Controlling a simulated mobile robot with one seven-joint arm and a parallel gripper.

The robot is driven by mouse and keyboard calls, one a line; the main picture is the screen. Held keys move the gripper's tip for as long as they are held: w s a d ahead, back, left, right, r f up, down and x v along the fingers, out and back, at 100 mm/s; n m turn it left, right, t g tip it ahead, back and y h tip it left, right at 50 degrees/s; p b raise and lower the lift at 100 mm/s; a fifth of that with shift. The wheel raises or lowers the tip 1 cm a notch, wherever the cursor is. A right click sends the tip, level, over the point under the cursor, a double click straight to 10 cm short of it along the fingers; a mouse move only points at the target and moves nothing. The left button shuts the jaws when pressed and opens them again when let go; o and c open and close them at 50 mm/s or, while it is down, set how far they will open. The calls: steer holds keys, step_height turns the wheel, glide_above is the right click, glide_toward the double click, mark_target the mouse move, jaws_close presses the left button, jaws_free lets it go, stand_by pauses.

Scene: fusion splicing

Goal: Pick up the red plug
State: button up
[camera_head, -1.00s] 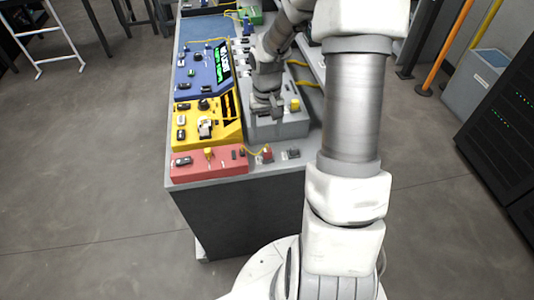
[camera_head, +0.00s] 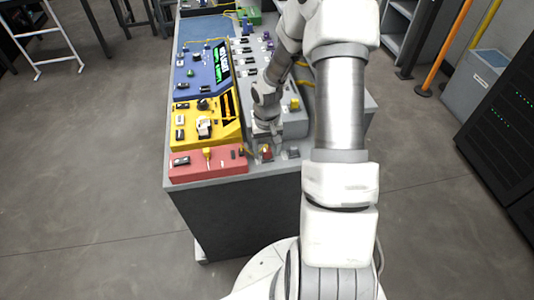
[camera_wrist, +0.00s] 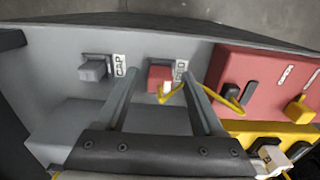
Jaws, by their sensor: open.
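The red plug (camera_wrist: 155,74) sits in a dark holder on the grey bench, beside a small printed label. A yellow cable runs from it toward the red box. In the head view the red plug (camera_head: 267,154) is near the bench's front edge, just below my gripper (camera_head: 267,143). In the wrist view my gripper (camera_wrist: 158,82) is open. Its two fingers reach out on either side of the red plug, with gaps to both sides. I cannot tell how high the fingertips are above the plug.
A grey block labelled CAP (camera_wrist: 93,70) stands left of the plug in the wrist view. The red box (camera_head: 208,164), yellow box (camera_head: 205,121) and blue box (camera_head: 203,67) line the bench's left side. A dark rack (camera_head: 500,125) stands on the right.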

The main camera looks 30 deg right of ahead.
mark_target(267, 149)
jaws_close()
steer(key=shift+r, duration=0.1)
step_height(267, 149, up, 10)
steer(key=shift+p, duration=0.55)
steer(key=c, duration=0.6)
jaws_free()
steer(key=shift+c, duration=0.2)
jaws_close()
